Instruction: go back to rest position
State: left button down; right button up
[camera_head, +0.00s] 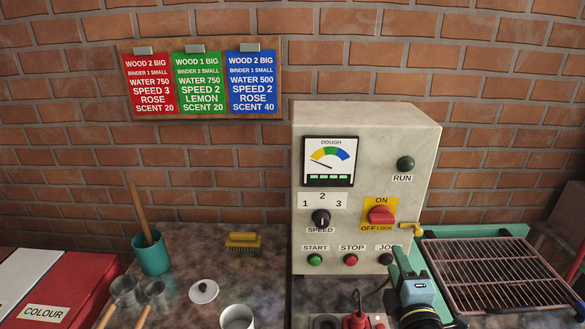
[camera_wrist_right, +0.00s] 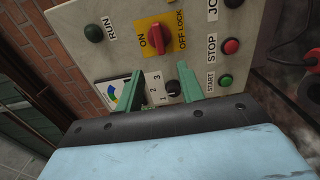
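My right gripper (camera_head: 403,262) is in front of the lower right part of the grey control box (camera_head: 310,125), near the JOG button. In the right wrist view its two green fingers (camera_wrist_right: 158,83) stand apart with nothing held between them. The black speed knob (camera_wrist_right: 173,88) and the dough gauge show beyond the fingers; I cannot tell the exact gap to the panel. My left gripper is not in the head view.
A wire rack on a green tray (camera_head: 470,231) lies right of my right arm. A teal cup (camera_head: 151,258), a yellow brush (camera_head: 243,241), a white lid (camera_head: 203,291) and metal scoops stand left of the box. A red box (camera_head: 85,285) is far left.

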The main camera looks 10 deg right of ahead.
jog(key=s+a+f+m+g, duration=0.1)
jog(key=s+f+m+g, duration=0.7)
jog(key=s+f+m, duration=0.25)
jog(key=s+a+f+m+g+y, duration=0.3)
jog(key=s+a+g+y, duration=0.4)
jog(key=s, duration=0.5)
notch_tip(320, 180, down, 31)
jog(key=s+h+b, duration=0.1)
jog(key=h+b, duration=0.1)
jog(key=b, duration=0.4)
jog(key=s+d+f+g+b, duration=0.1)
jog(key=s+f+b, duration=0.3)
jog(key=s+f, duration=1.2)
notch_tip(320, 180, down, 3)
jog(key=shift+s+d+r+h, duration=0.15)
jog(key=shift+d+h, duration=0.15)
jog(key=shift+d, duration=0.35)
jog(key=shift+n, duration=0.25)
